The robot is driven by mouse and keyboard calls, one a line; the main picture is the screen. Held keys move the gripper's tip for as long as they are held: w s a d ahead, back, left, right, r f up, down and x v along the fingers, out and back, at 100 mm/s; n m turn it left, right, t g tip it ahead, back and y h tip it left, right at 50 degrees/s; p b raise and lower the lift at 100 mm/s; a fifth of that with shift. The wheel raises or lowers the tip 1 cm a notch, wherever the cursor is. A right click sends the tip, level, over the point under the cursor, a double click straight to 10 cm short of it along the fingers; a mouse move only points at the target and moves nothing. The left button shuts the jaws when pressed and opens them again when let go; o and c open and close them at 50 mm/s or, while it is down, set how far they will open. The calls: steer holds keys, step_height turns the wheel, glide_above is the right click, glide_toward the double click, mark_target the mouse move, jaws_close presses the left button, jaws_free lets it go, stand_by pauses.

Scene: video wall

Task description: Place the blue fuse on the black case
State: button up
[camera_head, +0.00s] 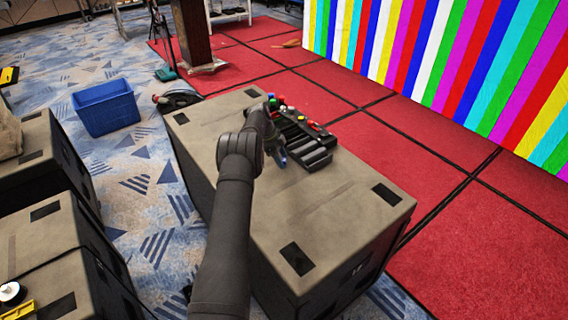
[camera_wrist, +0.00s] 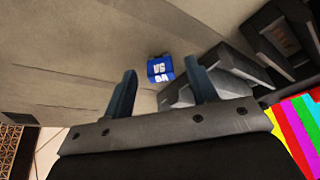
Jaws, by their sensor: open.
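My gripper is open, with a gap on both sides of the fuse. In the head view my gripper (camera_head: 280,156) is low over the crate top, and I cannot make out the fuse there. The black case (camera_head: 306,150) has several slots and lies just right of my gripper. Its dark ribbed parts (camera_wrist: 233,70) also show in the wrist view.
The large tan crate (camera_head: 345,215) has bare room on its near right part. Small red and green pieces (camera_head: 273,102) are at the black case's far end. Other crates (camera_head: 45,240) stand left. A blue bin (camera_head: 106,106) and striped wall (camera_head: 460,60) are farther off.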

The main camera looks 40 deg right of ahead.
steer(key=shift+f, duration=0.1)
steer(key=c, duration=1.1)
